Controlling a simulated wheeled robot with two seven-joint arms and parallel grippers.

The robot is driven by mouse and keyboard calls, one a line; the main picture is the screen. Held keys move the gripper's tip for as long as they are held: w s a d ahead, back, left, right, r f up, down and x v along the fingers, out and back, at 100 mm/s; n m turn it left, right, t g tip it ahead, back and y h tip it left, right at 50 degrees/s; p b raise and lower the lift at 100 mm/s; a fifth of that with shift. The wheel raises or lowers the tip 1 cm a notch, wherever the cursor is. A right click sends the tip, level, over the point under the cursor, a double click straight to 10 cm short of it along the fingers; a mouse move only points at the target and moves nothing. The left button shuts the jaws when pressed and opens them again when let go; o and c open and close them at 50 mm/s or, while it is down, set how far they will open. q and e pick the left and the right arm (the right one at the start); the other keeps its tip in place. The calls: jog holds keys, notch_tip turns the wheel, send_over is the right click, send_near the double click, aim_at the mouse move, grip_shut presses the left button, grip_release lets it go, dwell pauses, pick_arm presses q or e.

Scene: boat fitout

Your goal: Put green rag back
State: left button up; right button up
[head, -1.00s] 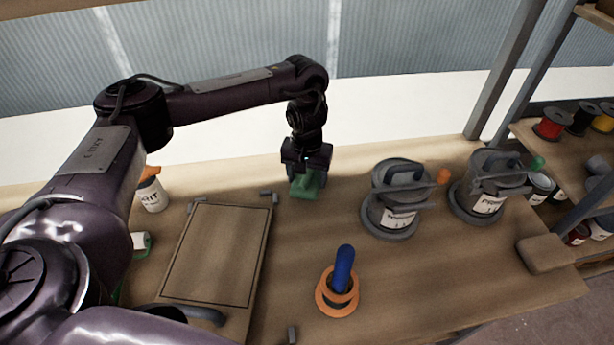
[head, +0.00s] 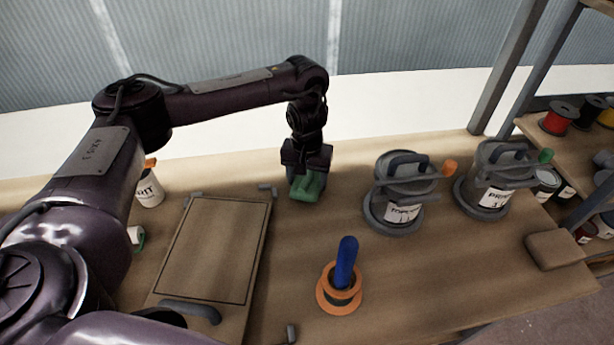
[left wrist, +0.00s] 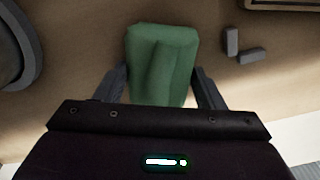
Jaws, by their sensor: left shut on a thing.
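The green rag (head: 307,187) is at the back middle of the bench, just right of the wooden board's far corner. It also shows in the left wrist view (left wrist: 162,62) as a folded green bundle. My left gripper (head: 306,174) points down over it and is shut on it, with one finger on each side. The rag is at or close to the bench top; I cannot tell whether it touches. My right gripper is not in view.
A framed wooden board (head: 213,250) with grey corner pieces lies to the left. Two grey lidded pots (head: 404,212) (head: 484,200) stand right. A blue-handled tool in an orange ring (head: 337,295) is in front. Bench between is clear.

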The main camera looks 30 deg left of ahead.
pick_arm(q)
jog(key=shift+f, duration=0.5)
jog(key=o, duration=1.1)
jog(key=shift+r, duration=0.15)
notch_tip(320, 180, up, 8)
jog(key=p, duration=0.2)
jog(key=shift+s+f+p, duration=0.1)
jog(key=shift+f+p, duration=0.1)
jog(key=shift+p, duration=0.2)
